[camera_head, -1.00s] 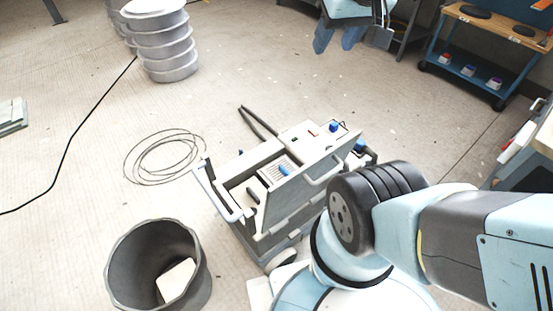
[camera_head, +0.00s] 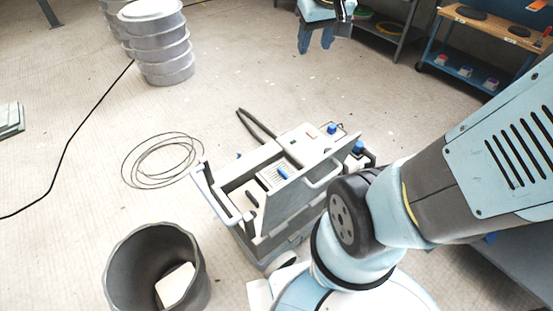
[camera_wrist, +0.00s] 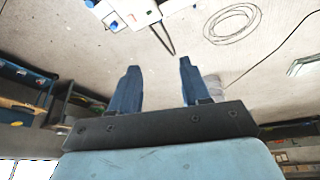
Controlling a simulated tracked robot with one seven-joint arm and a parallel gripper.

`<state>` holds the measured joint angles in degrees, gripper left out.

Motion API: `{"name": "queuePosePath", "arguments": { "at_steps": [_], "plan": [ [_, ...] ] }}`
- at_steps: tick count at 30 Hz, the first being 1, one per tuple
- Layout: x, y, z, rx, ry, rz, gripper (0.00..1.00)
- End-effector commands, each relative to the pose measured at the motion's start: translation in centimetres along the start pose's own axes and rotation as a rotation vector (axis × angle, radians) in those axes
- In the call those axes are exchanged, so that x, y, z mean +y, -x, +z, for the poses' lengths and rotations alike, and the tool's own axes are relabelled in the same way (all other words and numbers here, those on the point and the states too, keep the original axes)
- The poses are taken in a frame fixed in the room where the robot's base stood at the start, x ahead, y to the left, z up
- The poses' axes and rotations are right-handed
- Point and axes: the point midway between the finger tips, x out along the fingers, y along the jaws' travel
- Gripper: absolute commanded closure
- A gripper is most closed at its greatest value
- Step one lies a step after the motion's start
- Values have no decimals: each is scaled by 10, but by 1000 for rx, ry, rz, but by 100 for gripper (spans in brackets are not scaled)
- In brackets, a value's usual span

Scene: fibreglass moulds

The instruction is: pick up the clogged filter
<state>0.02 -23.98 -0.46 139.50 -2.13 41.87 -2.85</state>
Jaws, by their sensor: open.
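A grey-white machine (camera_head: 300,200) stands on the floor in the middle of the head view with its lid open. A ribbed pale panel with a blue tab, which looks like the filter (camera_head: 272,178), sits in its open top; I cannot tell how clogged it is. My gripper (camera_head: 315,46) is at the top of the head view, well apart from the machine. In the wrist view my gripper (camera_wrist: 158,75) has its two blue fingers spread with nothing between them. Part of the machine (camera_wrist: 128,12) shows at the top of that view.
A dark bin (camera_head: 125,270) with a pale block (camera_head: 175,286) inside stands at the lower left. A coiled cable (camera_head: 160,160) and a black cord lie on the floor. Ribbed grey drums (camera_head: 160,45) stand at the upper left. A wheeled workbench (camera_head: 490,45) is at the upper right.

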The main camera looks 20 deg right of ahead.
Motion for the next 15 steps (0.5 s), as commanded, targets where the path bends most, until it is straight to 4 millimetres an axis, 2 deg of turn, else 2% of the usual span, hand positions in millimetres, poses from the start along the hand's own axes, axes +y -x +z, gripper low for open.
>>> {"name": "queuePosePath", "arguments": {
  "at_steps": [6, 15],
  "plan": [
    [2, -51, -27, -51, 36, 3, 53],
    [3, -126, -53, -111, 87, 2, 53]
  ]
}}
